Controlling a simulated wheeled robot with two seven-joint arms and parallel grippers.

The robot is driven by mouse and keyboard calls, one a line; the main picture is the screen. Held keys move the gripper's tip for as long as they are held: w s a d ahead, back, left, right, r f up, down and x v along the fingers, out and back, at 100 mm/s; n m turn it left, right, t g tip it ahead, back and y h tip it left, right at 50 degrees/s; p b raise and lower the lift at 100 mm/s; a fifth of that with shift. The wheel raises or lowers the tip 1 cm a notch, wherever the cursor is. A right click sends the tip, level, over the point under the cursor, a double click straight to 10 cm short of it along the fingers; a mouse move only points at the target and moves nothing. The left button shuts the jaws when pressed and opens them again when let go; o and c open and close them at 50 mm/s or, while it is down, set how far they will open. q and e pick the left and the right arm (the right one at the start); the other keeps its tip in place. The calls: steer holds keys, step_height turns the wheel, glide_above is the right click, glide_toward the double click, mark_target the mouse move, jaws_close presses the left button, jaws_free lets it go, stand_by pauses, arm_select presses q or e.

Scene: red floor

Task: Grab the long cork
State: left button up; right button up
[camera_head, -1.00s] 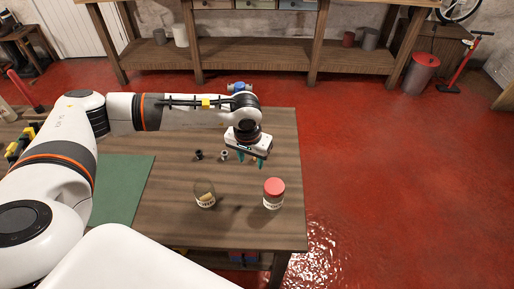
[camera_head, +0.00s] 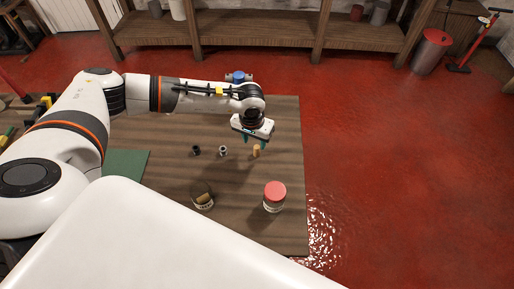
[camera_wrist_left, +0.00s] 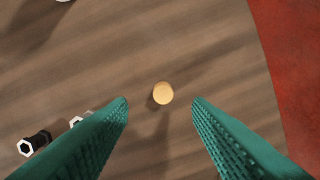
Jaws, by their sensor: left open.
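The long cork (camera_head: 256,151) is a small tan cylinder standing upright on the wooden table, just below my left gripper (camera_head: 258,139). In the left wrist view the round top of the cork (camera_wrist_left: 163,93) shows between and a little beyond the two green fingertips. My left gripper (camera_wrist_left: 160,101) is open and empty, pointing down at the table, with wood showing on both sides of the cork. My right gripper is in neither view.
A dark bolt-like piece (camera_head: 196,151) and a grey one (camera_head: 223,151) stand left of the cork. A glass jar holding something tan (camera_head: 202,196) and a red-lidded jar (camera_head: 274,196) stand nearer me. A green mat (camera_head: 126,163) lies left. The table's right edge is close.

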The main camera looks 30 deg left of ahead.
mark_target(257, 147)
arm_select(q)
steer(key=shift+w+f, duration=0.2)
steer(key=shift+f, duration=0.45)
steer(key=f, duration=0.1)
steer(key=f+p, duration=0.1)
steer(key=f, duration=0.2)
steer(key=shift+w+d+p, duration=0.15)
steer(key=shift+w+p, duration=0.15)
steer(key=shift+p, duration=0.1)
steer(key=shift+f, duration=0.25)
steer(key=c, duration=0.8)
jaws_close()
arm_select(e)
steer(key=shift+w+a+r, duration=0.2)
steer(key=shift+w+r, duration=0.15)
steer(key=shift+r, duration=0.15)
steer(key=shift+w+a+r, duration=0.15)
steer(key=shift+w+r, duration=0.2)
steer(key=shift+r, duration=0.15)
